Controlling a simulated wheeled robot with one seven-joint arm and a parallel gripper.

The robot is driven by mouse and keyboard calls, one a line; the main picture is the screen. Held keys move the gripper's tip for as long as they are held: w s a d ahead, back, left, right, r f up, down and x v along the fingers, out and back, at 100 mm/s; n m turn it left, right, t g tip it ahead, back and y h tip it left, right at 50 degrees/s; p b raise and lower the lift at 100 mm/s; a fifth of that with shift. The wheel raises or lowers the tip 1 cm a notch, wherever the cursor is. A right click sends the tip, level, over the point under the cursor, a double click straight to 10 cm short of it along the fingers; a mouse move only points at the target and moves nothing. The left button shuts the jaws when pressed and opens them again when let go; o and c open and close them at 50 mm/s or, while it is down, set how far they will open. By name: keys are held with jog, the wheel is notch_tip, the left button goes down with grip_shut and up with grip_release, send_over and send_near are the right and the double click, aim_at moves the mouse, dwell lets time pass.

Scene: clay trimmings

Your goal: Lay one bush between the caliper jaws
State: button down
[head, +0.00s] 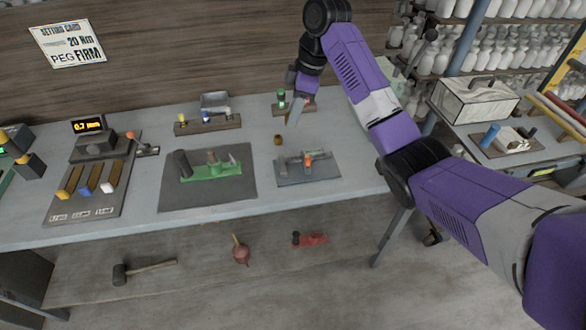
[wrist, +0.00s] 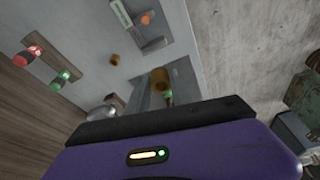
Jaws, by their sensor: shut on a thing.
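The caliper (head: 295,160) lies on a grey plate (head: 322,178) at the right of the bench, with an orange knob (head: 308,156). The caliper also shows at the top of the wrist view (wrist: 124,14); its jaw gap is too small to judge. One brown bush (head: 278,139) stands on the bench behind the plate, and in the wrist view (wrist: 115,60). My gripper (head: 294,112) is above the bench, behind that bush. In the wrist view it is shut on another brown bush (wrist: 160,78). In the head view the held bush cannot be made out.
A green fixture (head: 212,170) sits on a dark mat (head: 180,203). Bare bench surrounds the loose bush.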

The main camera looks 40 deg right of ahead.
jog(key=shift+s+d+f, duration=0.1)
jog(key=shift+d+f, duration=0.1)
jog(key=b, duration=0.2)
send_over(292, 172)
jog(key=f, duration=0.9)
jog(key=d+f, duration=0.1)
jog(key=f, duration=0.4)
jog(key=shift+s, duration=0.3)
jog(key=shift+f+p, duration=0.35)
jog(key=shift+f, duration=2.25)
jog(key=c, duration=1.6)
grip_release()
jog(key=shift+f, duration=0.15)
jog(key=shift+o, duration=0.8)
